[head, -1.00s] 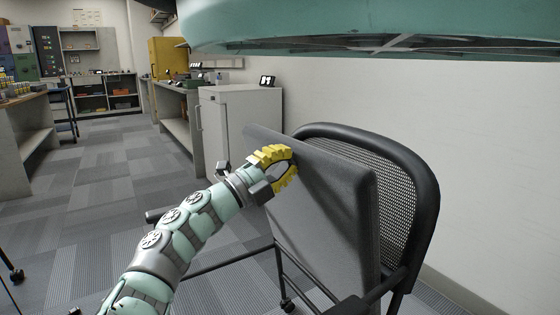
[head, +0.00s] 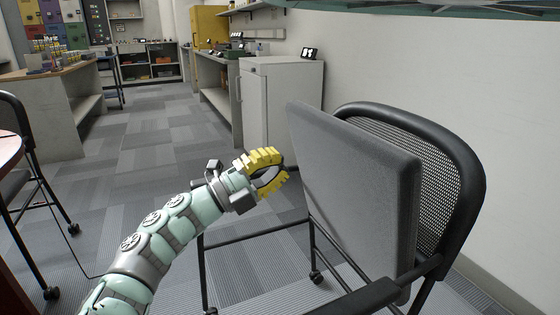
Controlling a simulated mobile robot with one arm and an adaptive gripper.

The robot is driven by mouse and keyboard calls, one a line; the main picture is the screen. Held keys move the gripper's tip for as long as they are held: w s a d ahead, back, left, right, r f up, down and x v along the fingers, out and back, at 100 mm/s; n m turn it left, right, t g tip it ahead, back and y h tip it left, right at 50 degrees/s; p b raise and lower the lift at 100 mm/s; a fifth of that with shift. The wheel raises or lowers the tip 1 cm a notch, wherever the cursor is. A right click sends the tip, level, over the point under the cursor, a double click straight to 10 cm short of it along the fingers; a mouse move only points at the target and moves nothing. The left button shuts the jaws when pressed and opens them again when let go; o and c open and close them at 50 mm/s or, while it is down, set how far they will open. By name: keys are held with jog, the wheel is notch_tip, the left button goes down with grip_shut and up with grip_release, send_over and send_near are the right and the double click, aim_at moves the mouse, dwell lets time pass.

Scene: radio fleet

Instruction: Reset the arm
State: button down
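My gripper (head: 277,169) has yellow ribbed fingers on a grey wrist, at the end of my pale green arm in the head view. The arm reaches up from the lower left. The fingers curve toward each other with a gap between their inner sides. Whether their tips touch is not clear. I see nothing held between them. The gripper is in the middle of the picture, just left of a grey padded panel (head: 355,185), with floor visible between them.
The panel leans upright on a black mesh-backed chair (head: 425,165) at right, by a white wall. A white cabinet (head: 290,100) stands behind. Another chair (head: 25,150) and a round table edge (head: 8,150) are at left. Carpeted floor (head: 140,155) is open at centre left.

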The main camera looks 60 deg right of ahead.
jog(key=shift+v, duration=1.1)
jog(key=shift+a+r, duration=0.1)
jog(key=shift+r, duration=0.1)
